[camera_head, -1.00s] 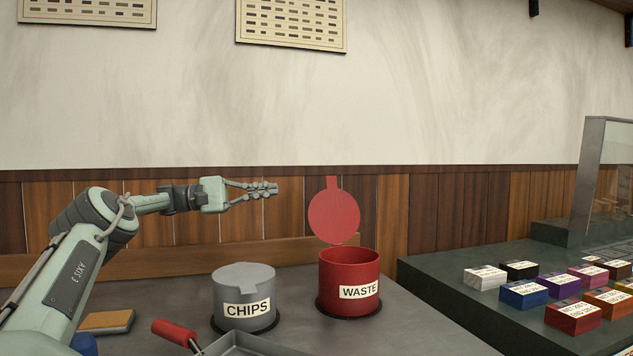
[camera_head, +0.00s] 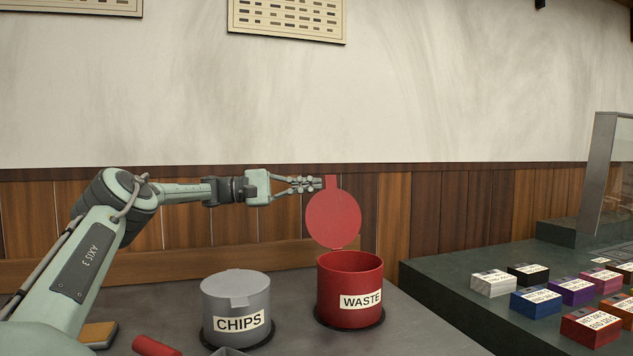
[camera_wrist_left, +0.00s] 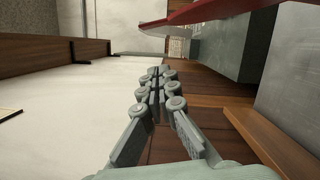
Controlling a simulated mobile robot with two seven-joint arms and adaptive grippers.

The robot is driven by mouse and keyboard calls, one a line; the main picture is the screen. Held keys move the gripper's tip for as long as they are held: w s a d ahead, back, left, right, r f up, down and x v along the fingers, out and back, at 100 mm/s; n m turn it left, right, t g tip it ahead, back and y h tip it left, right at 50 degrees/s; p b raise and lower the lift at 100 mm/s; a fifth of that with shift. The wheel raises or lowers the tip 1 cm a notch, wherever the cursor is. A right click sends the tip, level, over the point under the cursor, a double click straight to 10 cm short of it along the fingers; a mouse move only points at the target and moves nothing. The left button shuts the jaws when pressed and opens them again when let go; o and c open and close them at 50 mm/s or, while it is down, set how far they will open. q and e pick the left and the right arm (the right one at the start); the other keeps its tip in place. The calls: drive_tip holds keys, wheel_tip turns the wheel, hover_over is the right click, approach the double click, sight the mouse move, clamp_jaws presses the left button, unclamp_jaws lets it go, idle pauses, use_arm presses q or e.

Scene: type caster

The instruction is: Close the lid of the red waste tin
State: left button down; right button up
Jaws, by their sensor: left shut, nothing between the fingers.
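The red waste tin (camera_head: 345,282) stands on the grey counter with a white "WASTE" label. Its round red lid (camera_head: 333,218) stands up open from the back rim, its tab pointing up. My left gripper (camera_head: 318,184) is shut and empty, at the left of the lid's tab at about the tab's height. I cannot tell whether it touches the tab. In the left wrist view the shut fingers (camera_wrist_left: 160,75) show, with the red edge of the lid (camera_wrist_left: 200,22) above and to the right of them. My right gripper is not in view.
A grey "CHIPS" tin (camera_head: 236,303) with its lid down stands left of the waste tin. A red handle (camera_head: 155,346) lies at the front. Several coloured labelled boxes (camera_head: 536,300) sit on the dark counter at right. A wood-panelled wall (camera_head: 450,210) is behind.

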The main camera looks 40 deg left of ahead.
sight(333, 211)
use_arm(q)
drive_tip(key=shift+s+d+r+p, duration=0.15)
drive_tip(key=shift+s+d, duration=0.1)
drive_tip(key=shift+d, duration=0.35)
drive_tip(key=shift+s+d+r+p, duration=0.1)
drive_tip(key=shift+s+d+r, duration=0.15)
drive_tip(key=shift+d, duration=0.35)
drive_tip(key=shift+s+d+r+p, duration=0.1)
drive_tip(key=shift+s+d, duration=0.15)
drive_tip(key=shift+d, duration=0.35)
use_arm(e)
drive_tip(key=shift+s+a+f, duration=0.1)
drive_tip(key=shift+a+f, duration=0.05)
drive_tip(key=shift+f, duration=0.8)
use_arm(q)
drive_tip(key=shift+d, duration=0.15)
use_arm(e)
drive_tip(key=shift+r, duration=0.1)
